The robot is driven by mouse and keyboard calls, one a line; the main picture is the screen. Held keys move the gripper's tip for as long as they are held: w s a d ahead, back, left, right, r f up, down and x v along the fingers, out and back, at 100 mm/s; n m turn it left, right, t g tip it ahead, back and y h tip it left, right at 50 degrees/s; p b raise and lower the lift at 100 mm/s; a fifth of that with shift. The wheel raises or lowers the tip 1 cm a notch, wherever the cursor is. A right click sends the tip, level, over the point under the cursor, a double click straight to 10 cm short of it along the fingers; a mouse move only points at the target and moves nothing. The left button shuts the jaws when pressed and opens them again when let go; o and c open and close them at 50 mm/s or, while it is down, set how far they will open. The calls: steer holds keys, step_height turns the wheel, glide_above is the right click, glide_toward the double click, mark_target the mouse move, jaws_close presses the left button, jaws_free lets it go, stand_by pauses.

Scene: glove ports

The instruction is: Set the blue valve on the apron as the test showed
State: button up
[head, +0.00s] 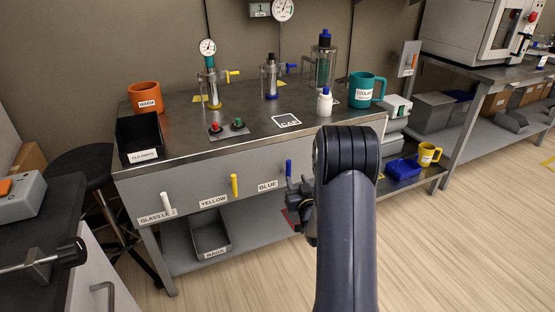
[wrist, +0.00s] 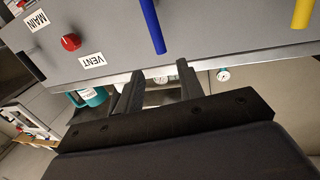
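The blue valve (head: 289,168) is a blue lever on the grey front apron (head: 195,187) of the bench, right of the BLUE label, standing about upright. In the wrist view the blue lever (wrist: 153,25) lies just beyond the fingertips, apart from them. My gripper (head: 299,190) is beside and just below the blue lever in the head view, partly hidden by my arm. In the wrist view my gripper (wrist: 162,80) has its two fingers apart with nothing between them. The yellow lever (head: 235,185) and white lever (head: 167,203) also stand about upright on the apron.
In the wrist view a red knob (wrist: 71,42) sits by the VENT label (wrist: 93,60). Gauges, cylinders, an orange mug (head: 145,97) and a teal mug (head: 363,90) stand on the bench top (head: 250,150). A grey bin (head: 210,238) is on the shelf below.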

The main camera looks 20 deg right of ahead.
mark_target(289, 165)
steer(key=w, duration=0.3)
steer(key=w+d+b, duration=0.1)
steer(key=w, duration=0.6)
steer(key=shift+w+d, duration=0.35)
steer(key=shift+w, duration=0.05)
steer(key=shift+c, duration=0.2)
jaws_close()
